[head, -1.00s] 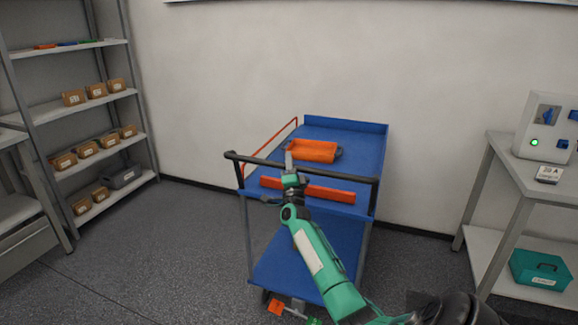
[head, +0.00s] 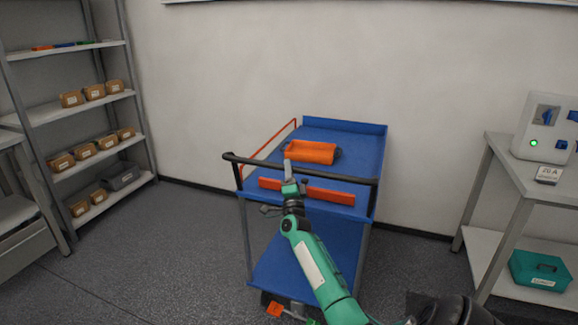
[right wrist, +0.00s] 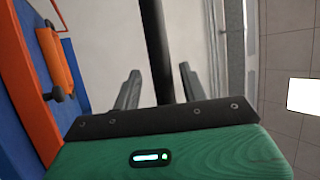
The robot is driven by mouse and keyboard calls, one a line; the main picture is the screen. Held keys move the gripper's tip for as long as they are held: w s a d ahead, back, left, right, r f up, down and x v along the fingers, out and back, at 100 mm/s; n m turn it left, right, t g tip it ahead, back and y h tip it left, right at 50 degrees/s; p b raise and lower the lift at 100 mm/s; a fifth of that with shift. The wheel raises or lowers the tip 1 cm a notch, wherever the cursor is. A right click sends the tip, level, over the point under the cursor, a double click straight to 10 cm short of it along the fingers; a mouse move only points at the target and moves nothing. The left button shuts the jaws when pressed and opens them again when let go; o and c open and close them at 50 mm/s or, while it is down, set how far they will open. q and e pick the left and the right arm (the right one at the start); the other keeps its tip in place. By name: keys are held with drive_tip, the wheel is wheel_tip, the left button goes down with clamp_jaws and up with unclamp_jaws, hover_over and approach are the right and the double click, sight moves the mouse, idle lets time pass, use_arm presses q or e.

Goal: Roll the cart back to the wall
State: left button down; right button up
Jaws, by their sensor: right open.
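The blue cart (head: 345,245) stands close to the wall, with two decks and a black push handle (head: 330,176) on its near side. My left gripper is not in view.
A shelf rack (head: 85,108) with small boxes stands at the left. A grey bench (head: 515,178) with a white device (head: 545,125) stands at the right, with a teal case (head: 540,270) on its lower shelf. Orange and green tags hang low at the cart's front. The floor left of the cart is clear.

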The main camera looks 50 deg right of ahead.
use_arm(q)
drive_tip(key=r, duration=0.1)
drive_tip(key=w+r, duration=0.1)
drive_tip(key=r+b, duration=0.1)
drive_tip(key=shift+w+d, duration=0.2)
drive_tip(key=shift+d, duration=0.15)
use_arm(e)
drive_tip(key=v, duration=1)
drive_tip(key=shift+s, duration=0.2)
drive_tip(key=shift+a+f, duration=0.1)
